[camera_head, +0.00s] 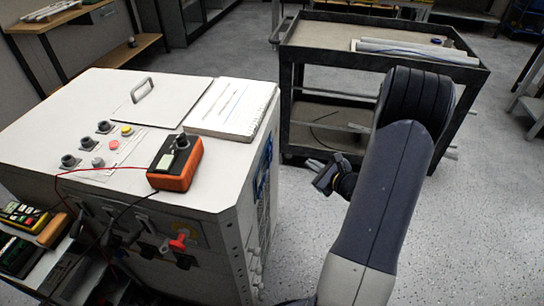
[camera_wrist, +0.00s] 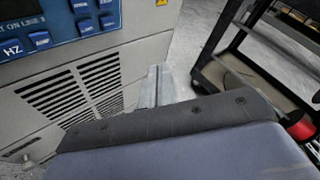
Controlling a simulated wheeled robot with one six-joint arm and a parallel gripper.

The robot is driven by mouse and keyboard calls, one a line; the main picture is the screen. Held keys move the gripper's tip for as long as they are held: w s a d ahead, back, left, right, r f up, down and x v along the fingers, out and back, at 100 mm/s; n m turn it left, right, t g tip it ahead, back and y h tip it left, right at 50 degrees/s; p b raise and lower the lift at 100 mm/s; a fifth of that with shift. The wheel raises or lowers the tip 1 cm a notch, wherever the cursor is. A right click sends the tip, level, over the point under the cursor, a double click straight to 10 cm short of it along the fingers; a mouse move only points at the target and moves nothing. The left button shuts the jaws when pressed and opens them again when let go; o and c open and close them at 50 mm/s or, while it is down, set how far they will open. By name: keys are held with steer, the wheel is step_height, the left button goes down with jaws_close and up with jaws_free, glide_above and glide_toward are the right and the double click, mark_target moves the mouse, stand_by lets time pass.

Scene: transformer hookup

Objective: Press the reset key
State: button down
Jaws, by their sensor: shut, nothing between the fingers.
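A blue panel with several blue keys (camera_wrist: 92,18) is on the side of the grey cabinet, at the upper left of the wrist view. Its edge also shows on the cabinet's right face in the head view (camera_head: 264,168). The lettering is partly cut off, and I cannot tell which key is reset. My gripper (camera_head: 322,181) is to the right of the cabinet, apart from it, in the head view. Its grey fingers (camera_wrist: 157,72) are together and empty in the wrist view, below and right of the panel, in front of the vented wall.
The cabinet top (camera_head: 75,110) carries an orange meter (camera_head: 176,163), a notepad (camera_head: 232,108), knobs and a yellow button (camera_head: 127,130). A black cart (camera_head: 365,65) stands behind my arm. A red spool (camera_wrist: 300,128) is at the wrist view's right.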

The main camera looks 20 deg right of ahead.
steer(key=w+a+b, duration=0.1)
steer(key=w+a, duration=0.4)
steer(key=a, duration=0.2)
steer(key=shift+a, duration=0.15)
steer(key=shift+a, duration=0.1)
stand_by(2.0)
steer(key=shift+w+a+b, duration=0.2)
steer(key=shift+a+b, duration=0.05)
steer(key=shift+b, duration=0.2)
steer(key=shift+w+a+b, duration=0.2)
steer(key=shift+a+b, duration=0.1)
stand_by(0.5)
stand_by(0.4)
steer(key=shift+s+d, duration=0.45)
steer(key=shift+d, duration=0.2)
steer(key=shift+s+d+b, duration=0.2)
steer(key=shift+s+d, duration=0.5)
steer(key=shift+d, duration=0.35)
steer(key=shift+s+d+b, duration=0.15)
steer(key=shift+s+d, duration=0.55)
steer(key=shift+d, duration=0.3)
